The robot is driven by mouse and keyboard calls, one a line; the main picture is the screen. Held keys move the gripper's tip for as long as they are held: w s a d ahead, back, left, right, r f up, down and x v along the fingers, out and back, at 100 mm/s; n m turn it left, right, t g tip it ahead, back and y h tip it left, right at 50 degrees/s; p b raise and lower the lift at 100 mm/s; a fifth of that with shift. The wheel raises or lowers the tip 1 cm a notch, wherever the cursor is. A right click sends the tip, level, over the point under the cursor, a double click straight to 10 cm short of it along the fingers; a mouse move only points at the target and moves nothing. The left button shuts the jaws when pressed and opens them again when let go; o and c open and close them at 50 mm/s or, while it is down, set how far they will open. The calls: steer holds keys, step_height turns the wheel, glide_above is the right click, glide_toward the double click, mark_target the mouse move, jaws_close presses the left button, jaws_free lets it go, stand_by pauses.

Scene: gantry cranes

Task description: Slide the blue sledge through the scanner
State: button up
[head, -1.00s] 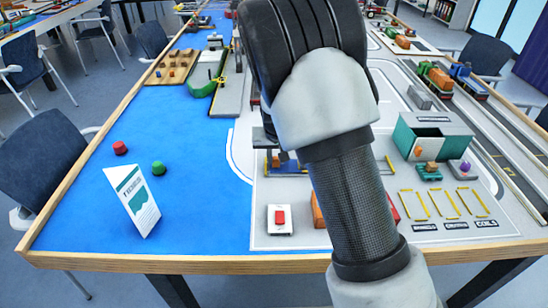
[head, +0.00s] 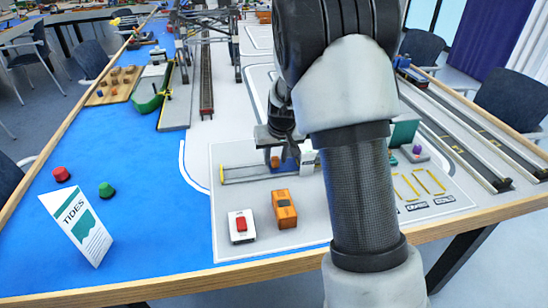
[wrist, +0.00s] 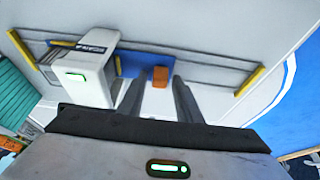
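The blue sledge (wrist: 133,64) sits on a rail track with yellow end stops, with an orange block (wrist: 160,76) on top. In the head view the orange block (head: 275,162) shows just below my gripper, and the sledge is mostly hidden. The scanner (wrist: 84,74) is a white box with a green light, standing over the track to the left of the block in the wrist view. My gripper (wrist: 158,95) is open. Its two dark fingers point at the sledge with a gap between them, and the block appears between their tips. I cannot tell whether they touch it.
A white box with a red button (head: 241,226) and an orange toy vehicle (head: 284,209) stand in front of the track. A TIDES card (head: 78,228) stands on the blue area at left. Yellow marked bays (head: 420,184) lie to the right, partly behind my arm.

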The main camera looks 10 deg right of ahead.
steer(key=shift+o, duration=0.4)
steer(key=shift+r, duration=0.1)
steer(key=p+v, duration=0.4)
steer(key=v, duration=1.3)
steer(key=shift+r, duration=0.15)
